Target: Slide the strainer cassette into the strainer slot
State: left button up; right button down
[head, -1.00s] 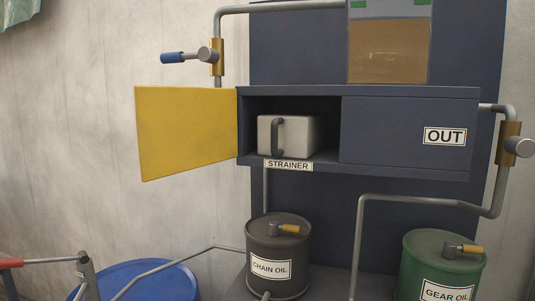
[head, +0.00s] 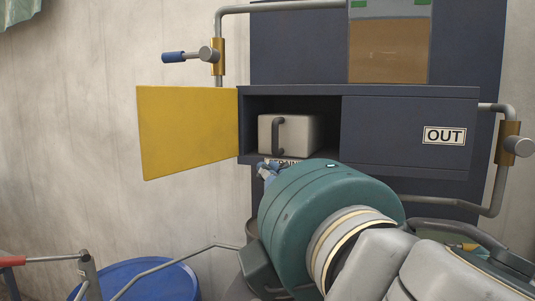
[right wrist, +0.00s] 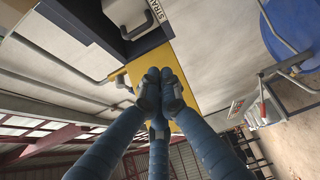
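The strainer cassette (head: 305,133), a pale grey box with a dark upright handle (head: 279,135), sits in the open strainer slot (head: 332,108) of the dark blue cabinet. Its front face is near the slot's mouth; how deep it goes I cannot tell. My right gripper (head: 265,168) is just below the slot, over the STRAINER label, largely hidden by its own teal wrist. In the right wrist view its blue fingers (right wrist: 159,88) are drawn together with nothing between them. The cassette (right wrist: 120,10) and handle show at the top there. My left gripper is out of view.
The yellow door (head: 188,132) stands open left of the slot. A blue-handled valve (head: 188,56) is above it. A blue drum (head: 150,281) and pipes are low at left. My right arm hides much of the oil drums.

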jog(key=w+p, duration=0.6)
jog(key=w, duration=0.7)
jog(key=shift+a, duration=0.2)
